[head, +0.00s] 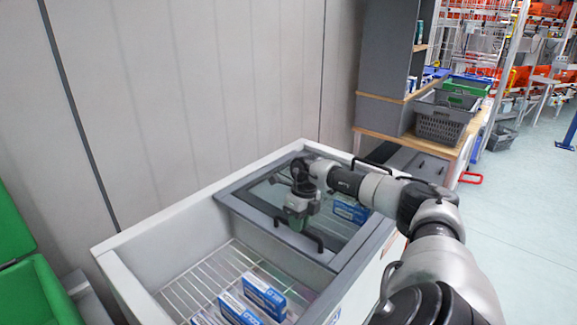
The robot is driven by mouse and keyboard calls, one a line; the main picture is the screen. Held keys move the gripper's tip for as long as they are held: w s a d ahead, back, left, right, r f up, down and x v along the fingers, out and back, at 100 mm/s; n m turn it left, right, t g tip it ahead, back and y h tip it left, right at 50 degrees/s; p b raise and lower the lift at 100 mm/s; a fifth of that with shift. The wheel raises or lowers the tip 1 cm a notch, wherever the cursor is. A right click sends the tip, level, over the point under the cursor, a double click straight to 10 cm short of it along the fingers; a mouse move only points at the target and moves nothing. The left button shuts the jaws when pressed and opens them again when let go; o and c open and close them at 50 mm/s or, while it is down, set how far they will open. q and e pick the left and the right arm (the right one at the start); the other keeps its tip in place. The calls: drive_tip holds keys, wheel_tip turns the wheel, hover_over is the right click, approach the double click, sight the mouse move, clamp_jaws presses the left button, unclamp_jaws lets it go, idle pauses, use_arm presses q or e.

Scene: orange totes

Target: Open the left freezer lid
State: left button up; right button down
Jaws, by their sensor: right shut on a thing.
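The white chest freezer (165,212) stands against the wall. Its left part is uncovered and shows a wire basket (190,290) with blue and white boxes (263,294) inside. A grey-framed glass lid (262,232) lies over the right part; I cannot tell whether a second lid lies under it. A dark handle (312,238) sits on the lid's near left frame. My right gripper (298,221) points down at this handle and is shut on it; the fingertips are partly hidden. My left gripper is not in view.
A green bin (38,290) is at the left edge. A grey shelf unit and a wooden table with a grey crate (441,122) stand behind the freezer. Orange totes (480,25) fill far racks. The floor at right is clear.

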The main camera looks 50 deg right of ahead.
drive_tip(key=shift+d, duration=0.3)
drive_tip(key=c, duration=1.1)
unclamp_jaws()
drive_tip(key=shift+r, duration=0.1)
wheel_tip(320, 180, up, 10)
drive_tip(key=d, duration=0.2)
drive_tip(key=shift+r+b, duration=0.2)
drive_tip(key=shift+b, duration=0.2)
drive_tip(key=shift+s, duration=0.1)
